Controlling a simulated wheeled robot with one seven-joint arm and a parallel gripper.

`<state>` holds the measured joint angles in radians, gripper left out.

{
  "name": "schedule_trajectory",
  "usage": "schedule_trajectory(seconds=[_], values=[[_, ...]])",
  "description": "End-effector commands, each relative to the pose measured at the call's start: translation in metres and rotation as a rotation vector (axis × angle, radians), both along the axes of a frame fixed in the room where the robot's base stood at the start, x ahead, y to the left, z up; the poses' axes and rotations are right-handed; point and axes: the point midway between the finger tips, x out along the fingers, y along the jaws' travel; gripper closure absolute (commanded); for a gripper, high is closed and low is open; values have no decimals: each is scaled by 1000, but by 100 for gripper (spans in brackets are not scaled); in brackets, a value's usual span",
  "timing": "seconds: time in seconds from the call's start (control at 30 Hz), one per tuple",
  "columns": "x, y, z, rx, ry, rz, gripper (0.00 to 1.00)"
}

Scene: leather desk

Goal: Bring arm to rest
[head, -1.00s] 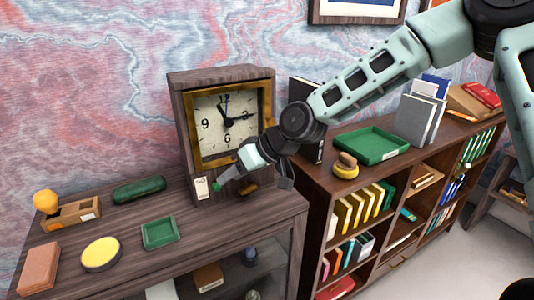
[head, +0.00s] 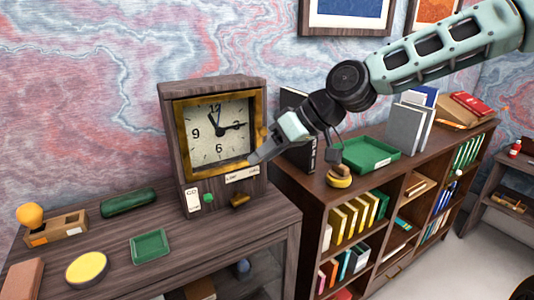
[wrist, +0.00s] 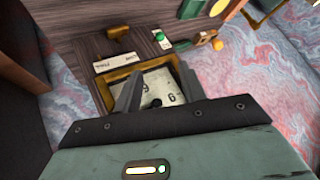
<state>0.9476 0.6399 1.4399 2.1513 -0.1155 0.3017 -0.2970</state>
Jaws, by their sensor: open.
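My arm reaches in from the upper right in the head view. My gripper (head: 258,157) is open, at the lower right of the wooden clock (head: 212,88). In the wrist view the two fingers of my gripper (wrist: 158,88) stand apart in front of the clock's face (wrist: 160,86), with nothing seen between them. Whether they touch the clock I cannot tell. Below the face are a green knob (head: 208,197), a brass handle (head: 240,200) and a white label (head: 242,174). The fingers partly cover the gold frame's lower right corner.
A green dish (head: 150,245), yellow round tin (head: 87,269), green case (head: 129,202) and wooden box (head: 57,230) lie left on the desk.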

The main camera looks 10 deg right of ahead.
Motion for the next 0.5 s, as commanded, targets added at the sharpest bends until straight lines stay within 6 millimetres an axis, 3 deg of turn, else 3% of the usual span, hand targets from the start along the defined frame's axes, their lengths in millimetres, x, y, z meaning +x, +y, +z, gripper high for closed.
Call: schedule_trajectory(seconds=[0.37, 0.5], values=[[0, 0, 0, 0, 0, 0, 59], [-22, 15, -30, -70, 56, 40, 59]])
